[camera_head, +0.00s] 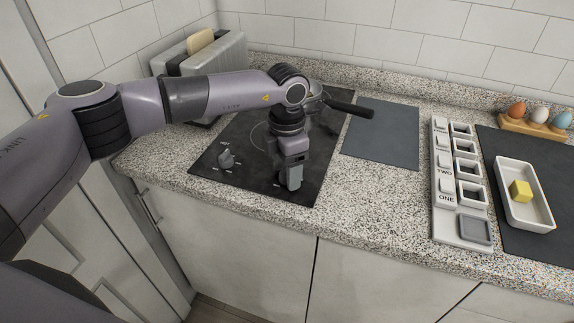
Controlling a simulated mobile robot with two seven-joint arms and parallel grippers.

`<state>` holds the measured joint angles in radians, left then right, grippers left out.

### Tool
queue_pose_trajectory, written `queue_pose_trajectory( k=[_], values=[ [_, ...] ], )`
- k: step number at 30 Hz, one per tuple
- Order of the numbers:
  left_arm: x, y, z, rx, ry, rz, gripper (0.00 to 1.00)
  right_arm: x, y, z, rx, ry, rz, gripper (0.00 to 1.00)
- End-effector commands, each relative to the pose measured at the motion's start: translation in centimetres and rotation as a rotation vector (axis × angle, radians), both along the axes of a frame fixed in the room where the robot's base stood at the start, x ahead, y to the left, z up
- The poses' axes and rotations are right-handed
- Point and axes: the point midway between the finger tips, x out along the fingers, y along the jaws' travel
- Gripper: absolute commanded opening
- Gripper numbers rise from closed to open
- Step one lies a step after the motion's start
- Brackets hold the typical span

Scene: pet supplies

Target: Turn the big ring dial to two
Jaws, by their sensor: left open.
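The black cooktop (245,185) is set in the speckled counter. One grey dial (226,158) stands upright at its left front, with small marks around it too fine to read. My left gripper (289,187) points down over the cooktop's right front, its fingers low near the surface. The gripper and wrist cover that spot, so I cannot tell whether a second dial is between the fingers, or which dial is the big ring one. The left gripper is open. My right gripper is not in view.
A pan with a black handle (348,107) sits at the back of the cooktop, behind my wrist. A toaster (228,54) with bread stands behind my arm. A dark mat (382,135) lies bare. Right are a labelled rack (447,217), a white dish (507,205) with a yellow block, and eggs (539,114).

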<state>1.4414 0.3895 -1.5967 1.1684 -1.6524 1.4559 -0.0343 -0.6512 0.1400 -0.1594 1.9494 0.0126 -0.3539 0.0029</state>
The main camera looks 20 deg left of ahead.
Motion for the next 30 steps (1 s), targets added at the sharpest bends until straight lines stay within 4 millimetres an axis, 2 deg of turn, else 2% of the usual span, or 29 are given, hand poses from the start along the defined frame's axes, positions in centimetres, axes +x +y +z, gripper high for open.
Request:
queue_pose_trajectory(
  k=[6, 7, 9, 12, 22, 30],
  values=[
    [0.0, 0.0, -0.1, -0.001, -0.001, 0.0, 0.62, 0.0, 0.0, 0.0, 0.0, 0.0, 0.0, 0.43],
    [0.0, 0.0, -0.1, -0.001, -0.001, 0.0, 0.55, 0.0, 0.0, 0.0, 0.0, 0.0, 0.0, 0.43],
    [0.0, 0.0, -0.1, -0.001, -0.001, 0.0, 0.33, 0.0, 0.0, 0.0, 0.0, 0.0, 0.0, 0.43],
    [0.0, 0.0, -0.1, -0.001, -0.001, 0.0, 0.06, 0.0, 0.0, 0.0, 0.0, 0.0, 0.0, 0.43],
    [0.0, -0.1, -0.1, -0.001, -0.001, -0.036, 0.06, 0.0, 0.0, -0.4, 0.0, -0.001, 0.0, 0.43],
    [0.1, -0.1, -0.3, -0.002, -0.002, -0.193, 0.06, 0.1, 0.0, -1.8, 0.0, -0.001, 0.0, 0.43]
  ],
)
